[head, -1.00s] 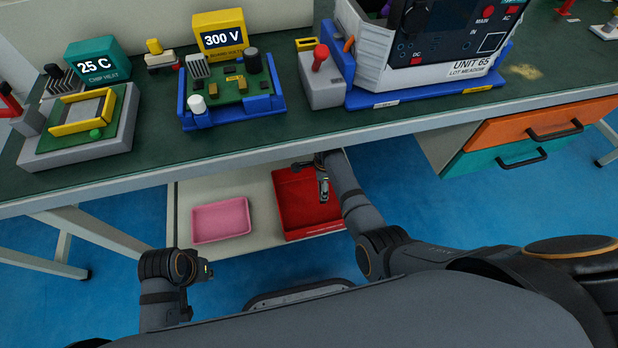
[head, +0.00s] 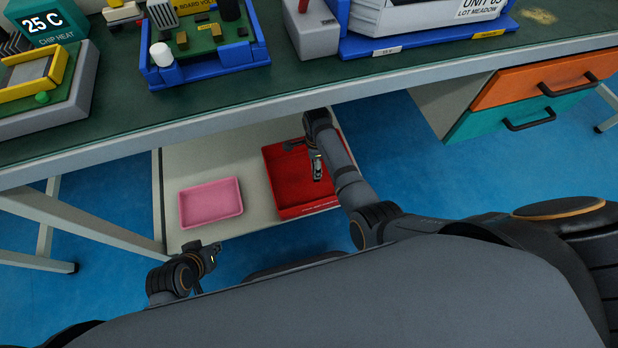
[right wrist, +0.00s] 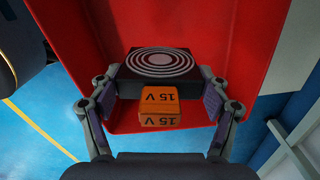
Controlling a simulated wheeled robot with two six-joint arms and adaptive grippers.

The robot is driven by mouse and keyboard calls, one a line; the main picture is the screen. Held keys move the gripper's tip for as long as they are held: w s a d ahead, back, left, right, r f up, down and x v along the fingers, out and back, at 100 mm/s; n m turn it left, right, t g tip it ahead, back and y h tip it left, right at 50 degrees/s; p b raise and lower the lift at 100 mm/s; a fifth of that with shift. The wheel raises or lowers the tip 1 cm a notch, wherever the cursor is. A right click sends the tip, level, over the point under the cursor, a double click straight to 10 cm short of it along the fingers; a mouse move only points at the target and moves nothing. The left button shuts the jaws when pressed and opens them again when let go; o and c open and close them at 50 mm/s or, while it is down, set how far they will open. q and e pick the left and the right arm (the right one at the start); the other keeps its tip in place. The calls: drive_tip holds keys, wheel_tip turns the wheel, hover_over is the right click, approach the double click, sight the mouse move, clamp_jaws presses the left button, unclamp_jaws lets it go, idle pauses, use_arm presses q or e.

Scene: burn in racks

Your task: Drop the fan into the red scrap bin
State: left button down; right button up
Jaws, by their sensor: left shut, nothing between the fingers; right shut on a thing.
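The fan (right wrist: 160,62), a flat black square with pale concentric rings and an orange block marked 15 V, shows in the right wrist view. My right gripper (right wrist: 162,96) is shut on it, one finger at each side. The red scrap bin (right wrist: 255,55) lies behind and around the fan in that view. In the head view the red bin (head: 285,207) sits on the low shelf, and my right gripper (head: 317,166) is over it; the fan is hard to make out there. My left gripper (head: 211,256) is shut and empty, in front of the shelf.
A pink tray (head: 211,203) sits left of the red bin on the pale low shelf (head: 246,160). The green workbench (head: 290,85) overhangs the shelf, with devices on top. Orange and teal drawers (head: 540,95) hang at the right. Blue floor is open around.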

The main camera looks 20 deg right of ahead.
drive_tip(key=o, duration=1.2)
wheel_tip(320, 180, up, 8)
drive_tip(key=shift+f, duration=0.25)
drive_tip(key=shift+f, duration=0.1)
